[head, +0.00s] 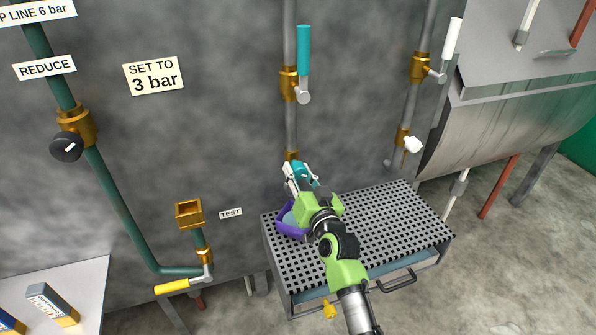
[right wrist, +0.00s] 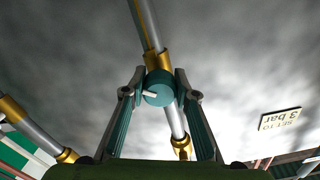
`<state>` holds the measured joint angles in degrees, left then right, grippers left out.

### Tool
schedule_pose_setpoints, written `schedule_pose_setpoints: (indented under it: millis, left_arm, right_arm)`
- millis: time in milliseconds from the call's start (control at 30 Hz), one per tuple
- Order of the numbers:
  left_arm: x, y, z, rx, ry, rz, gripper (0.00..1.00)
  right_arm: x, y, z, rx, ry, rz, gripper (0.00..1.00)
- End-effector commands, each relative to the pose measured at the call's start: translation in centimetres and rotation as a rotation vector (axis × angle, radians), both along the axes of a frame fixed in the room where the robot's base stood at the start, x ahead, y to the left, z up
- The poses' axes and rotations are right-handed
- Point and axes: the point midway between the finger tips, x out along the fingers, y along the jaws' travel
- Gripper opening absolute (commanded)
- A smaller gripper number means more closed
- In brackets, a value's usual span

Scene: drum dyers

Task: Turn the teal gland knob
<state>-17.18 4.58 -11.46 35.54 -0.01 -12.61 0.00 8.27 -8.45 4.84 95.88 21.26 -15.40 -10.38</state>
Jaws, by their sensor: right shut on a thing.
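The teal gland knob (right wrist: 158,88) sits on a brass fitting of a grey vertical pipe, with a white mark on its face. It also shows in the head view (head: 299,171), partly covered by my fingers. My right gripper (right wrist: 160,92) is shut on the knob, one finger on each side of it. In the head view my right gripper (head: 302,176) reaches up to the knob from below, over the perforated table. My left gripper is in neither view.
A teal-handled valve (head: 303,60) is above the knob on the same pipe. A white-handled valve (head: 450,40) and a white knob (head: 413,145) are to the right. A purple container (head: 284,222) stands on the perforated table (head: 410,215) below my gripper. A yellow-handled valve (head: 172,286) is lower left.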

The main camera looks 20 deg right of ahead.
Motion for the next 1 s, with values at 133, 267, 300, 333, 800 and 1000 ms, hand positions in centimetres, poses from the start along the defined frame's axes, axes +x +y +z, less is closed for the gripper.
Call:
schedule_pose_setpoints:
  millis: [133,267,300,333,800,1000]
  left_arm:
    - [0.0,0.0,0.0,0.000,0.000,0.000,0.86]
    - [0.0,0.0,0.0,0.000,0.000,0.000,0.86]
    - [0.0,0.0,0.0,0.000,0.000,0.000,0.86]
    - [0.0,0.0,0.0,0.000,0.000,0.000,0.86]
    - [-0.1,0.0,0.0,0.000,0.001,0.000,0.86]
    - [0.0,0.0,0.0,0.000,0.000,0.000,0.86]
  right_arm:
    - [0.0,0.0,0.0,-0.002,0.000,0.000,0.45]
    - [0.0,0.0,0.0,-0.002,0.000,0.000,0.45]
    - [0.0,0.0,0.0,-0.002,0.000,0.000,0.45]
    - [0.0,0.0,0.0,-0.003,0.000,0.000,0.45]
    - [-5.6,-0.2,-0.2,-0.003,0.003,0.000,0.45]
    - [-9.5,-0.3,-0.1,-0.004,0.002,0.001,0.45]
